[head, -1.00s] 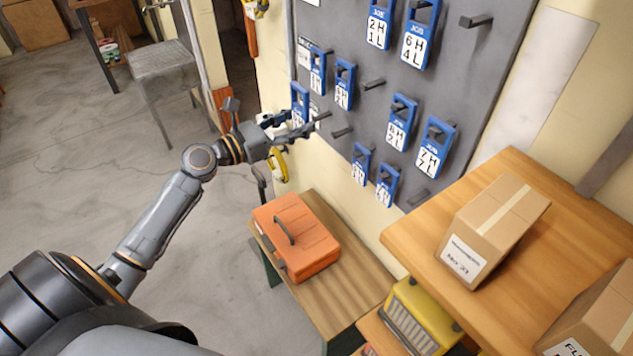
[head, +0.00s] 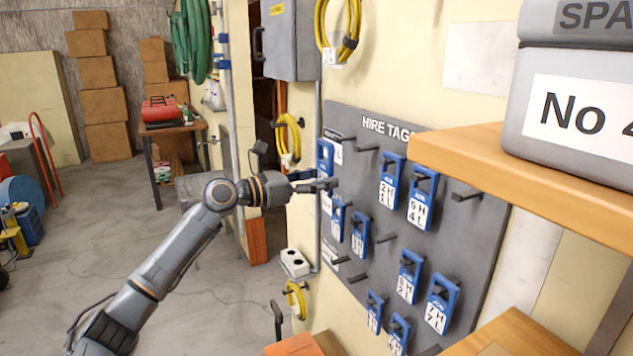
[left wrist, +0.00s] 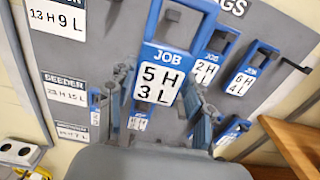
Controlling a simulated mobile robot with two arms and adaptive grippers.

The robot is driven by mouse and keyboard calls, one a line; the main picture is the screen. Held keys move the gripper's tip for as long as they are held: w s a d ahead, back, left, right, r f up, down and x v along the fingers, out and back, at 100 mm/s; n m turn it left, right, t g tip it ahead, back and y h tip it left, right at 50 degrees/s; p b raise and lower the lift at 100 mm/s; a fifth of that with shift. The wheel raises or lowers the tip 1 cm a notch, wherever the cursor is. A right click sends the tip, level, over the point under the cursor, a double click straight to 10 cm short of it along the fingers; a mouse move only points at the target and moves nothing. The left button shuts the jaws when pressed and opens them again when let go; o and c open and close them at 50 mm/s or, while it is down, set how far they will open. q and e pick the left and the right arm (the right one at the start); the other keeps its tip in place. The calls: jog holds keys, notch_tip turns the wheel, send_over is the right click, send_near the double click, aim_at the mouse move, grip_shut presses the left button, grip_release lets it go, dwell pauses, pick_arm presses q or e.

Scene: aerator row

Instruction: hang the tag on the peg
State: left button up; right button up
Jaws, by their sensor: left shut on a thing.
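My left gripper (head: 322,186) is shut on a blue-framed tag (head: 325,156). In the left wrist view the tag (left wrist: 162,85) hangs upright between the fingers and reads "JOB 5 H 3 L"; its top is cut off by the frame edge. The gripper is at the upper left of the grey HIRE TAGS board (head: 435,262). An empty peg (head: 366,148) sticks out to the right of the held tag, under the title. I cannot tell whether the tag touches any peg. My right gripper is not in view.
Several other blue tags hang on pegs, such as one reading 6 H 4 L (head: 421,198). Further bare pegs include one at the right (head: 466,195). A wooden shelf (head: 500,160) with a grey case (head: 570,115) juts out at the right. A yellow cable (head: 288,140) hangs left of the board.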

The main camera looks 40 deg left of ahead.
pick_arm(q)
jog(key=shift+w+d+r, duration=0.15)
jog(key=shift+w+d, duration=0.25)
jog(key=shift+w, duration=0.1)
jog(key=shift+f+p+x, duration=0.2)
jog(key=shift+p+x, duration=0.6)
jog(key=shift+x, duration=3.2)
jog(key=shift+f, duration=0.45)
jog(key=shift+f+p, duration=0.15)
jog(key=shift+p, duration=0.2)
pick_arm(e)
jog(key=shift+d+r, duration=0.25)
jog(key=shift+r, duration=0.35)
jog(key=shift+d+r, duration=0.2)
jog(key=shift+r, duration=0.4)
pick_arm(q)
jog(key=shift+f, duration=0.1)
